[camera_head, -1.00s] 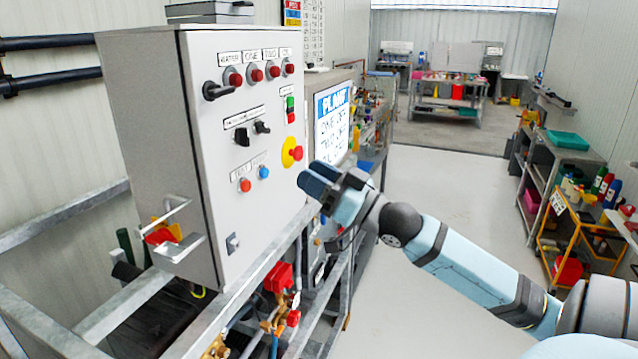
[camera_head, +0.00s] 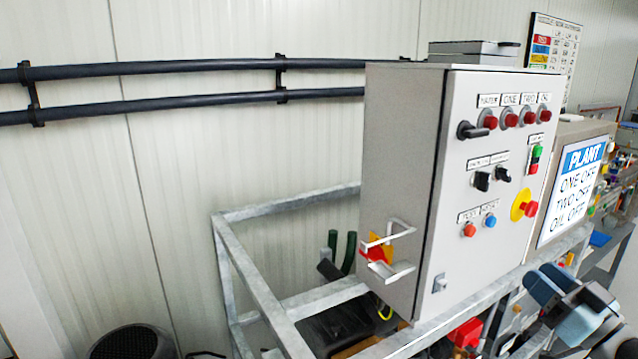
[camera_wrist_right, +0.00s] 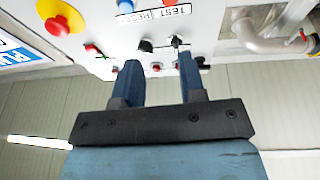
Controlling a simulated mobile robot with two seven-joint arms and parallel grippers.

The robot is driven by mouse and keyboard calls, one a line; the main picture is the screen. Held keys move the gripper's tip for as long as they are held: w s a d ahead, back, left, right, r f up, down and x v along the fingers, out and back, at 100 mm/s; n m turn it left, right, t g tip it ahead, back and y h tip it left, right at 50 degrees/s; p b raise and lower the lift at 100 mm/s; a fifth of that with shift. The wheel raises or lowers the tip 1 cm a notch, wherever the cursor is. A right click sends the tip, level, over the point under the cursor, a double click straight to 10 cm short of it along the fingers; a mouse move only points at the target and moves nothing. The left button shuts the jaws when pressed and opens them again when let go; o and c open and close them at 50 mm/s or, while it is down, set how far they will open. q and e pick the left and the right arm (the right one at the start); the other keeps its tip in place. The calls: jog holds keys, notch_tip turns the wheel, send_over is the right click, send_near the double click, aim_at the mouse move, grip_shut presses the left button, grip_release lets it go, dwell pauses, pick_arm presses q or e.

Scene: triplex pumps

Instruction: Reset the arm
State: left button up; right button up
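My right gripper (camera_head: 548,282) is at the lower right of the head view, in front of the frame below the PLANT sign. In the right wrist view its two blue fingers (camera_wrist_right: 158,78) stand apart with nothing between them. The grey control box (camera_head: 405,160) has red lamps, black switches (camera_head: 482,181), a red and blue button pair and a red stop knob (camera_head: 525,206) on yellow. The box face also shows upside down in the right wrist view (camera_wrist_right: 220,15), beyond the fingers. My left gripper is not in view.
A galvanized frame (camera_head: 245,270) carries the box and runs along below it. The PLANT sign (camera_head: 572,190) is right of the box. Two dark pipes (camera_head: 180,68) run along the wall. A red valve part (camera_head: 466,333) sits below the box.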

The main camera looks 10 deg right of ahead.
notch_tip(320, 180, down, 13)
jog(key=s+a+m+g+h+p, duration=0.1)
jog(key=a+g+h+p, duration=0.1)
jog(key=a+g+h, duration=0.1)
jog(key=s+a+f+g+p, duration=0.2)
jog(key=s+a+f+g, duration=0.1)
jog(key=s+a+f, duration=0.4)
jog(key=s+a+f+g+p, duration=0.3)
jog(key=s+a+f, duration=0.5)
jog(key=a+f, duration=0.4)
notch_tip(320, 180, down, 3)
jog(key=shift+r+n, duration=0.15)
jog(key=shift+n, duration=0.25)
jog(key=shift+s, duration=0.1)
